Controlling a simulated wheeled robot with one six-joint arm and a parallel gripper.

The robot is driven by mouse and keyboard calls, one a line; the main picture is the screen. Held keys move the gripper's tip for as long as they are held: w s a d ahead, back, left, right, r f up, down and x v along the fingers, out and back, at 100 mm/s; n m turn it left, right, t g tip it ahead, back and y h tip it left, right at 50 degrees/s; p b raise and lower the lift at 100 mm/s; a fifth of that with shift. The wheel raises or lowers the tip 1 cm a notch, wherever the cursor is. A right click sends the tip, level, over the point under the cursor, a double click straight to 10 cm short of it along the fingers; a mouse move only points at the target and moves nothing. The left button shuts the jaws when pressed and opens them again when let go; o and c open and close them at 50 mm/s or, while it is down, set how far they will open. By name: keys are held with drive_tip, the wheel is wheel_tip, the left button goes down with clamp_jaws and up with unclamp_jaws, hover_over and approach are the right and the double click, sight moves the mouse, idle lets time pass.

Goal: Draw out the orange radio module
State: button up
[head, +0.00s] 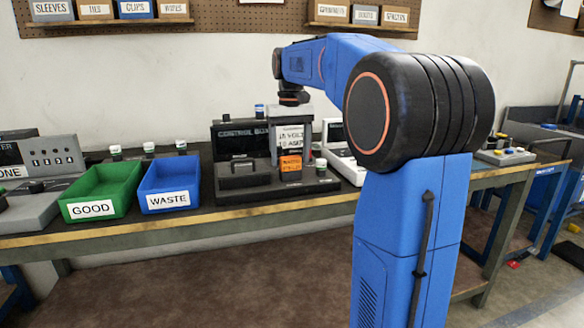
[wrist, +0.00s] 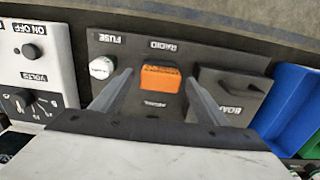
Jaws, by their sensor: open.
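The orange radio module (head: 291,163) sits in the dark panel of the control box (head: 238,183), under the lettering RADIO in the wrist view (wrist: 160,82). My gripper (head: 291,155) points down over it. In the wrist view my gripper's two fingers (wrist: 159,80) stand apart, one on each side of the module, with gaps showing between them and it. How deep the module sits in its slot cannot be told. A white-topped fuse (wrist: 102,67) and a dark board with a handle (wrist: 226,95) flank it.
The blue WASTE bin (head: 170,186) and green GOOD bin (head: 100,191) stand left of the box. A white-grey meter with a knob (wrist: 30,55) is close on the other side. Small jars (head: 149,149) stand behind the bins. The box's raised lid (head: 238,139) is behind my gripper.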

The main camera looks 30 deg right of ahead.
sight(290, 157)
drive_tip(key=shift+f, duration=0.7)
idle(0.6)
drive_tip(key=c, duration=1.4)
drive_tip(key=shift+r, duration=2.95)
